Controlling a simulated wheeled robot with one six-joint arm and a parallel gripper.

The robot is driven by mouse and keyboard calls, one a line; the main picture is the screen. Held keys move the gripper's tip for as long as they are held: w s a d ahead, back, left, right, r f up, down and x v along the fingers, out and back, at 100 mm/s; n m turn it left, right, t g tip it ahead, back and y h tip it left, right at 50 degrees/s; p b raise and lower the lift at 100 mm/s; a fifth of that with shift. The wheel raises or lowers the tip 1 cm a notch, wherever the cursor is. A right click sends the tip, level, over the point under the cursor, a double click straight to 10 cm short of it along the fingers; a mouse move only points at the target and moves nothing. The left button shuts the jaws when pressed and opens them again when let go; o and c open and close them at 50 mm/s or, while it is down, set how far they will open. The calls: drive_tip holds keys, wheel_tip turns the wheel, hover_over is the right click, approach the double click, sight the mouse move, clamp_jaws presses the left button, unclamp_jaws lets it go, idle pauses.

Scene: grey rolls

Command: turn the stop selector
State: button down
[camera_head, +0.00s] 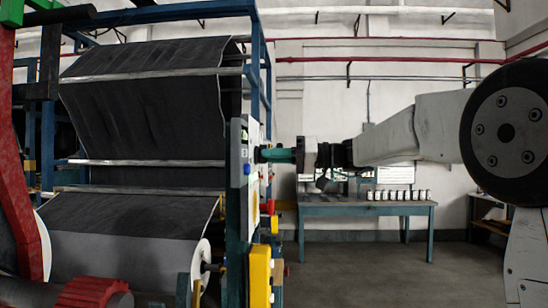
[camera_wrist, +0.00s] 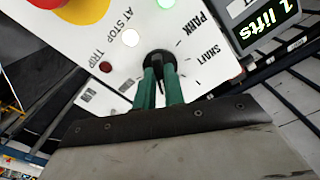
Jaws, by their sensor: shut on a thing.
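The stop selector is a black round knob (camera_wrist: 157,57) on a white panel (camera_wrist: 205,68) in the wrist view. Printed marks beside it include PARK and SHAFT. My gripper (camera_wrist: 161,76) has its two green fingers shut on the knob, one on each side. The fingers partly cover the knob, so its pointer direction is hard to tell. In the head view my gripper (camera_head: 264,155) reaches in from the right to the panel, seen nearly edge-on; the knob is hidden there. A lamp marked AT STOP (camera_wrist: 130,38) glows white, and the TRIP lamp (camera_wrist: 105,67) is dark red.
A red button on a yellow disc (camera_wrist: 80,9) and a lit display (camera_wrist: 268,22) flank the selector. Dark cloth (camera_head: 145,110) hangs in the blue frame (camera_head: 256,50) at left. A bench (camera_head: 340,210) with several small jars stands behind; the floor in front is open.

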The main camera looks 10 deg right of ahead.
drive_tip(key=m, duration=0.5)
drive_tip(key=shift+m, duration=0.4)
idle(0.3)
drive_tip(key=c, duration=1.5)
unclamp_jaws()
drive_tip(key=v, duration=0.8)
